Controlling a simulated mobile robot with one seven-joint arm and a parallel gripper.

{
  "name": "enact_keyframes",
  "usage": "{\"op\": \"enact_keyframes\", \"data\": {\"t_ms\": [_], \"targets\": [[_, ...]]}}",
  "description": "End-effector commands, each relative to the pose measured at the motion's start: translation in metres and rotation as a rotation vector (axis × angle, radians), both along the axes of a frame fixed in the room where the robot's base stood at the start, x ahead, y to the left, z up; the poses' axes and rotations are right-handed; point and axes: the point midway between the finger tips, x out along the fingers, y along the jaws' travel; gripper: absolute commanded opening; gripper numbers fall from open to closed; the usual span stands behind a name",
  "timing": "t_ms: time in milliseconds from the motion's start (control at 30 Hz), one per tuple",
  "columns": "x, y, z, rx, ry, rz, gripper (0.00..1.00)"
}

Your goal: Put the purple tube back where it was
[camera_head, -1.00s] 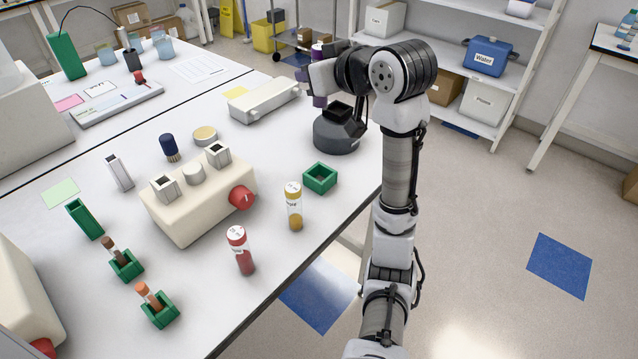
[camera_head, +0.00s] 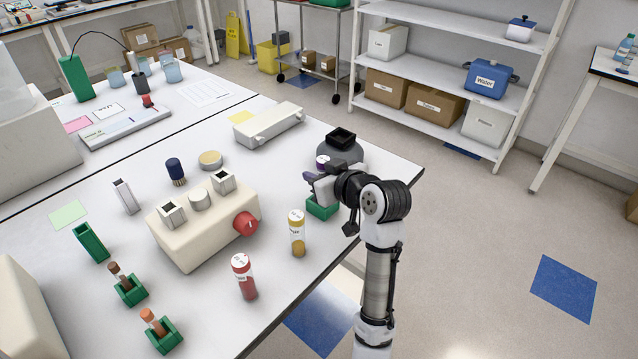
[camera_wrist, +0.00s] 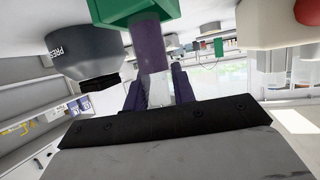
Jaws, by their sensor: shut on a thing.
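The purple tube (camera_head: 322,161) is upright in my gripper (camera_head: 317,182), at the right end of the table; most of it is hidden by the gripper in the head view. In the wrist view, which is upside down, the purple tube (camera_wrist: 149,48) stands between the two fingers of my gripper (camera_wrist: 156,88). My gripper is shut on it. The green holder (camera_head: 321,209) is directly below my gripper, partly covered by it; it also shows at the top of the wrist view (camera_wrist: 168,14). The tube's lower end meets the holder there; I cannot tell how far it is inside.
A dark round mixer (camera_head: 338,156) stands just behind my gripper. A yellow-capped tube (camera_head: 297,235) and a red tube (camera_head: 245,280) stand to the left, nearer the front edge. A cream device with a red knob (camera_head: 205,228) is further left.

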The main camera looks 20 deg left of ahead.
Motion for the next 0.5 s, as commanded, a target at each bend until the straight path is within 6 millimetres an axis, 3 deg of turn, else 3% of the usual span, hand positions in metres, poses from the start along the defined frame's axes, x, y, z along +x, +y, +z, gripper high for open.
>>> {"op": "enact_keyframes", "data": {"t_ms": [200,500], "targets": [[0.0,0.0,-0.029,0.0,0.005,-0.001,0.11],[0.0,0.0,-0.031,0.0,0.001,0.0,0.11]]}}
